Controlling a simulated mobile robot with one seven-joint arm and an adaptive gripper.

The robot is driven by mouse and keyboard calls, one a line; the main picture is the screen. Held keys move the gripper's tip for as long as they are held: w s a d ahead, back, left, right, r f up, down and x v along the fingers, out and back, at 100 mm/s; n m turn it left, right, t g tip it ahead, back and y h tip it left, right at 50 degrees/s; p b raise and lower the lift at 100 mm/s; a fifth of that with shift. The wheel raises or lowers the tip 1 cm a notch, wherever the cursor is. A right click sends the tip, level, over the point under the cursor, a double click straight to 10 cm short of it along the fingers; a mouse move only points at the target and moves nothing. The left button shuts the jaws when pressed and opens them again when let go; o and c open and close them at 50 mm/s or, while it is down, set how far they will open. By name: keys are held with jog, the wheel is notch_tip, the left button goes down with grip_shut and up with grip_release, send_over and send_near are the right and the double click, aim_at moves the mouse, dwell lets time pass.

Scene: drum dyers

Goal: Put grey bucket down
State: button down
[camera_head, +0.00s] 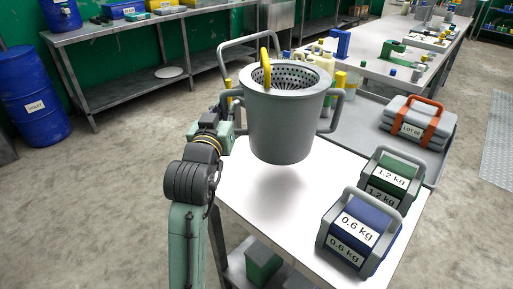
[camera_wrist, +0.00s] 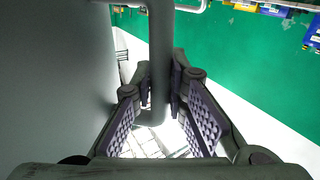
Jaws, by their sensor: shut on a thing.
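The grey bucket (camera_head: 282,125) hangs upright above the white-topped table (camera_head: 245,185), with a soft shadow beneath it and a gap to the surface. A perforated metal basket (camera_head: 290,76) with a yellow handle sits inside it. My gripper (camera_head: 230,100) is at the bucket's left side, shut on its left side handle. In the wrist view, the fingers of my gripper (camera_wrist: 161,85) close around the vertical grey handle bar (camera_wrist: 160,40). The bucket wall (camera_wrist: 55,80) fills the left of that view. The bucket's underside is hidden.
A blue 0.6 kg weight (camera_head: 368,222) and a green 1.2 kg weight (camera_head: 395,172) stand on the table's right side. The white tabletop below the bucket is clear.

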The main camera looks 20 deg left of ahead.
notch_tip(320, 180, down, 8)
jog(key=shift+r, duration=0.2)
dwell(0.3)
jog(key=shift+f, duration=0.2)
jog(key=c, duration=1.6)
grip_release()
jog(key=shift+p+v, duration=2.95)
jog(key=shift+v, duration=3.15)
